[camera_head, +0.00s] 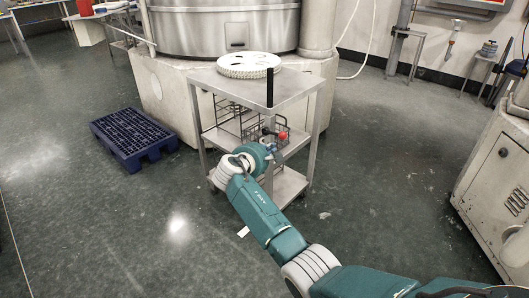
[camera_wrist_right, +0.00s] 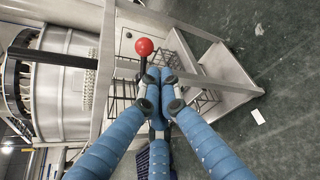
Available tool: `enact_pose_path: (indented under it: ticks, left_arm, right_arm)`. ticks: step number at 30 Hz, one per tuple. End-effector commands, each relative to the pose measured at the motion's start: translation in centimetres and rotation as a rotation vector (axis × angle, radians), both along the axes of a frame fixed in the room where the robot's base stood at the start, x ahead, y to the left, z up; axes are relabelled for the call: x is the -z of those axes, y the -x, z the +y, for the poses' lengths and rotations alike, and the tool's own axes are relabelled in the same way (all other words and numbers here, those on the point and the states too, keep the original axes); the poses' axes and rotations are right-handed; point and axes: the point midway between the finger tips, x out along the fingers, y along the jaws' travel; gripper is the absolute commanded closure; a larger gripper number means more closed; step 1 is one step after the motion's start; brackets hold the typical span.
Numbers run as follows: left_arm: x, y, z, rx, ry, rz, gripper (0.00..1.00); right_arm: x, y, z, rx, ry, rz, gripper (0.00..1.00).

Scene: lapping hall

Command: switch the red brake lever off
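The red brake lever shows as a red ball knob (camera_head: 282,135) on a thin stem, at the side of the metal cart, below its top. In the right wrist view the red ball (camera_wrist_right: 145,47) is just beyond the fingertips, with its dark stem pointing towards them. My right gripper (camera_head: 270,147) is at the cart side, close to the lever. In the wrist view its blue fingers (camera_wrist_right: 158,76) come together at the tips, next to the stem. I see nothing clearly held between them; contact with the stem cannot be told. My left gripper is out of view.
The steel cart (camera_head: 302,84) has a white round perforated disc (camera_head: 248,65) on top, an upright black handle (camera_head: 270,87) at its near edge and wire baskets below. A blue pallet (camera_head: 133,134) lies left. A machine cabinet (camera_head: 500,165) stands right. Floor in front is mostly clear.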

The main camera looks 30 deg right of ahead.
Motion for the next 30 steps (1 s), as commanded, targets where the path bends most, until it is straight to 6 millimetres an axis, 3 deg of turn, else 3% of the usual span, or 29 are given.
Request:
enact_pose_path:
  ticks: [4,9,26,30]
  left_arm:
    - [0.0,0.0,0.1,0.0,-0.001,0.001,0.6]
    - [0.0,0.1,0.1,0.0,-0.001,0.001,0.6]
    - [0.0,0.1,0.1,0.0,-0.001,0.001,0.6]
    - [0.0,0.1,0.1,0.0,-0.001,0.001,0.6]
  right_arm:
    - [-0.9,1.6,2.2,-0.003,-0.002,-0.001,1.0]
    - [-1.5,2.7,3.3,0.0,-0.001,0.001,1.0]
    - [-1.6,2.9,3.6,0.0,0.0,0.002,1.0]
    - [0.0,3.3,3.7,-0.001,-0.027,0.005,1.0]
